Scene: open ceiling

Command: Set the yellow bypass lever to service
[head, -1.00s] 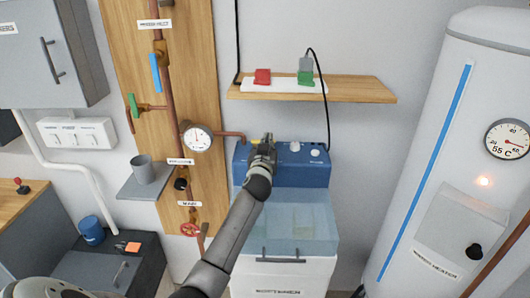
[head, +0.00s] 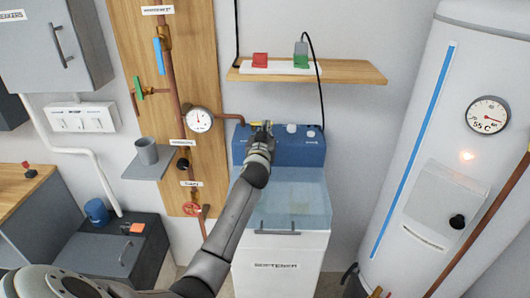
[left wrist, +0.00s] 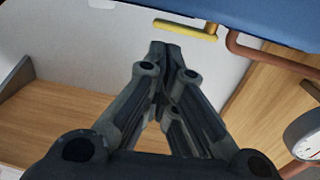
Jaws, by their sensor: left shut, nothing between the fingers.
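The yellow bypass lever (left wrist: 184,29) shows in the left wrist view as a yellow bar with a rounded end, lying along the edge of the blue softener head (left wrist: 265,18). In the head view only a small bit of yellow (head: 255,124) shows beside my gripper, at the left of the blue softener head (head: 300,152). My left gripper (head: 268,125) is shut and empty. In the left wrist view its fingertips (left wrist: 173,47) are close to the lever's middle, with a small gap in the picture; contact is unclear. My right gripper is not in view. No service marking is readable.
A copper pipe (head: 231,116) runs to the softener from the pressure gauge (head: 199,119). A wooden shelf (head: 350,73) with red and green items hangs above, with a black cable dropping from it. The white water heater (head: 415,130) stands right.

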